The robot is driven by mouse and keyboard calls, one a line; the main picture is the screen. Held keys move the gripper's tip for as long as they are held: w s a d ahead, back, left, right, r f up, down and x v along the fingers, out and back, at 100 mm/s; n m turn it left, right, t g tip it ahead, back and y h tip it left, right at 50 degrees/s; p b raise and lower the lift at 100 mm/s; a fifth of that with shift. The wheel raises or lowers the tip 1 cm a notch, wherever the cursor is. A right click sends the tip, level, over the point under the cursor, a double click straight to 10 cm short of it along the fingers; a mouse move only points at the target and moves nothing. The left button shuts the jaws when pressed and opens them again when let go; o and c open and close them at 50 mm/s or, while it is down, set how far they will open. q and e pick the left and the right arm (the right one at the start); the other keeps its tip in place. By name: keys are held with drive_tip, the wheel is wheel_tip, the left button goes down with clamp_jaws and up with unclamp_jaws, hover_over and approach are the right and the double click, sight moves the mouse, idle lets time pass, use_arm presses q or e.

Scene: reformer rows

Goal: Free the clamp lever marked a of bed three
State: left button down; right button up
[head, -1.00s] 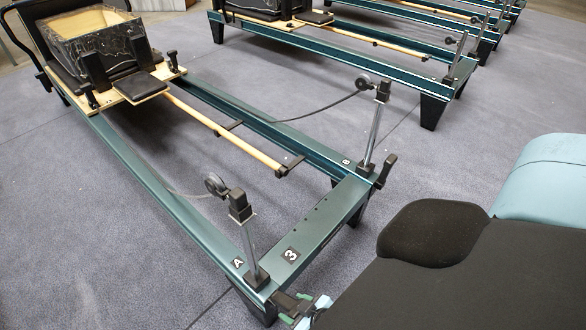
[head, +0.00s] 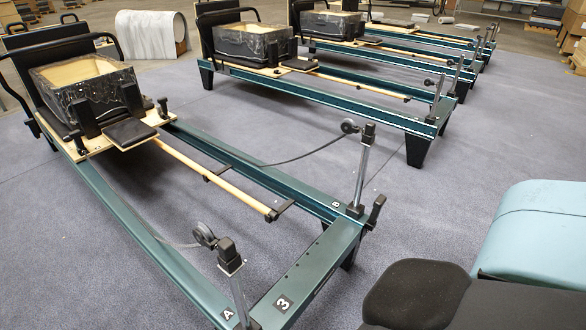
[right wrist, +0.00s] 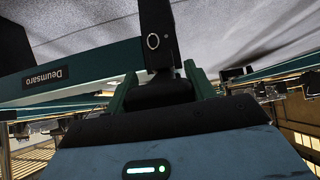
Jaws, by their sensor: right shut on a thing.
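Bed three, the nearest teal frame, carries a "3" plate (head: 284,303) and a label A (head: 228,314) at its near corner. The clamp lever at the A corner is below the head view's lower edge. In the right wrist view, a black lever (right wrist: 158,45) with a white oval mark stands up between the green fingers of my right gripper (right wrist: 160,88), which is shut on it. The lever's lower end is hidden by the gripper. The other clamp lever (head: 375,212) stands tilted at the B corner, untouched. My left gripper is in neither view.
A post with a pulley (head: 230,256) rises at the A corner, another (head: 363,165) at B. A teal beam marked "Deumsaro" (right wrist: 60,78) runs beside the lever in the wrist view. More beds stand behind; grey floor (head: 460,180) is open at right.

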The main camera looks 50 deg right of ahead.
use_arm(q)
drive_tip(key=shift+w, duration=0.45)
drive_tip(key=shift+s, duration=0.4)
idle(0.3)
use_arm(e)
drive_tip(key=o, duration=1.4)
drive_tip(key=shift+w, duration=0.1)
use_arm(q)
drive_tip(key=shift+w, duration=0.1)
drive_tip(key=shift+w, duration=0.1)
use_arm(e)
drive_tip(key=shift+s+r, duration=0.2)
drive_tip(key=shift+s, duration=0.1)
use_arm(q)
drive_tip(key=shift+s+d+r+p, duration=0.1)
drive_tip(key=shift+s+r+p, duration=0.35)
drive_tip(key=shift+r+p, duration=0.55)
use_arm(e)
drive_tip(key=v, duration=0.7)
